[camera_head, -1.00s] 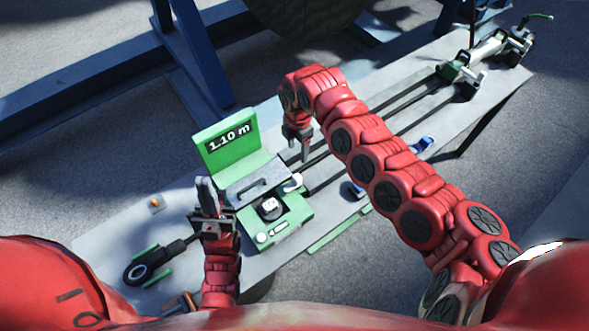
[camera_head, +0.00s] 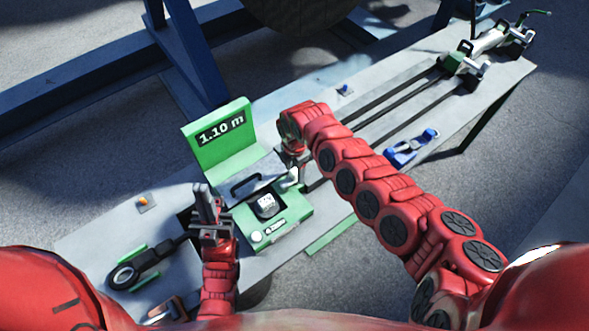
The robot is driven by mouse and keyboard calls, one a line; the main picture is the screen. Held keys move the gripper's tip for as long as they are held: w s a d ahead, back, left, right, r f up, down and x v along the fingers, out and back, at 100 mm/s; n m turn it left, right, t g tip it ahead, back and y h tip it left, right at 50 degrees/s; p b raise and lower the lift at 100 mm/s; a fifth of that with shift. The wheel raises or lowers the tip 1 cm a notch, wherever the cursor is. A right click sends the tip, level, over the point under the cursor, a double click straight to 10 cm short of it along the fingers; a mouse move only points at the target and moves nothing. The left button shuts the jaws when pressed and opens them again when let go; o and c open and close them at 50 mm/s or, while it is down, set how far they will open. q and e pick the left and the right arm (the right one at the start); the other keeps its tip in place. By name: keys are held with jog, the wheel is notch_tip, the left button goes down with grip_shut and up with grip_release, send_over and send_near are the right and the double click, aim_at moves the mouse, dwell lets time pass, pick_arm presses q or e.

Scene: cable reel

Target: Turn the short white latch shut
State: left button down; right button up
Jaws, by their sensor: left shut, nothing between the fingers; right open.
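A green meter box with a "1.10 m" display (camera_head: 222,130) stands on the bench. A short white piece (camera_head: 291,182), which looks like the latch, sits at the right edge of its grey lid (camera_head: 258,182). My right gripper (camera_head: 294,168) is open, pointing down right at that white piece and partly hiding it; I cannot tell whether they touch. The latch's exact angle is too small to read. My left gripper (camera_head: 208,205) is shut and empty, left of the box.
A black dial with a white centre (camera_head: 266,205) and a round pale knob (camera_head: 257,237) are on the box. A black ring-ended tool (camera_head: 125,275) lies at left. A blue clamp (camera_head: 412,148) and dark rails lie right. A green-and-white fixture (camera_head: 470,62) stands at the far end.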

jog(key=shift+f, duration=0.2)
jog(key=shift+c, duration=0.2)
grip_shut()
